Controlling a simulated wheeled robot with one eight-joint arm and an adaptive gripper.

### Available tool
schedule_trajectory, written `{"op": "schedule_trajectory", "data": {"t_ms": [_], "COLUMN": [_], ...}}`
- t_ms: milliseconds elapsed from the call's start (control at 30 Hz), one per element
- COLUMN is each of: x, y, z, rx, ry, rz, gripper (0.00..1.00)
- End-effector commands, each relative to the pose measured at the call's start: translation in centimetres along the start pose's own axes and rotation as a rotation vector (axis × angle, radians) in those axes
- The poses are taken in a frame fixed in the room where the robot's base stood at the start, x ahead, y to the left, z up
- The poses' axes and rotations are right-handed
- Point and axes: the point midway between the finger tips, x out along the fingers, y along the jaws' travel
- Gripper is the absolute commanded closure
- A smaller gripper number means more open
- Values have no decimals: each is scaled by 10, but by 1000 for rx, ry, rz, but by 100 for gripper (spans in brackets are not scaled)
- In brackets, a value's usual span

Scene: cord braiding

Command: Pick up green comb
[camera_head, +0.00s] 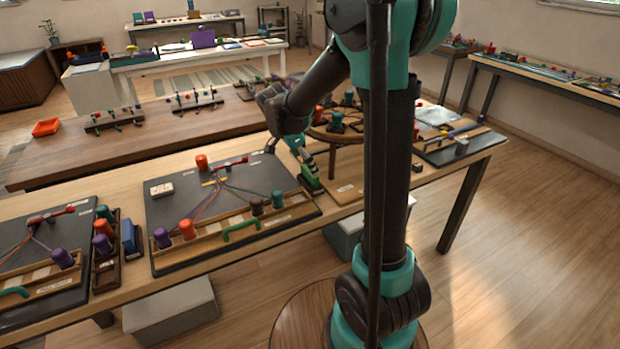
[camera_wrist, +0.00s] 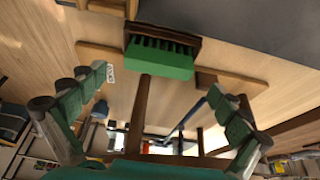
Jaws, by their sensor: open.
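The green comb (camera_head: 311,178) sits at the right edge of the dark braiding board in the head view. In the wrist view the green comb (camera_wrist: 160,60) shows dark teeth along its top and sits against a brown wooden holder (camera_wrist: 188,44). My gripper (camera_head: 290,155) is just behind and above the comb in the head view. In the wrist view my gripper (camera_wrist: 157,82) is open, with one finger at the left and one at the right. The comb lies between the fingers' directions, beyond their tips. No contact is visible.
The dark board (camera_head: 170,215) holds a cord braid with several coloured bobbins and a green handle (camera_head: 241,231). A round wooden stand (camera_head: 345,133) with bobbins stands close to the right of my gripper. A wooden bobbin rack (camera_head: 106,275) is at the left.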

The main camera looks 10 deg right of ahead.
Motion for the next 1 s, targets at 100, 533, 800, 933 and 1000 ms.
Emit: {"op": "schedule_trajectory", "data": {"t_ms": [100,533,800,933,1000], "x": [18,44,44,44,43], "y": [1,2,2,2,2], "z": [1,2,2,2,2], "rx": [2,0,0,0,0], "ry": [0,0,0,0,0], "rz": [1,0,0,0,0], "gripper": [0,0,26,42,51]}}
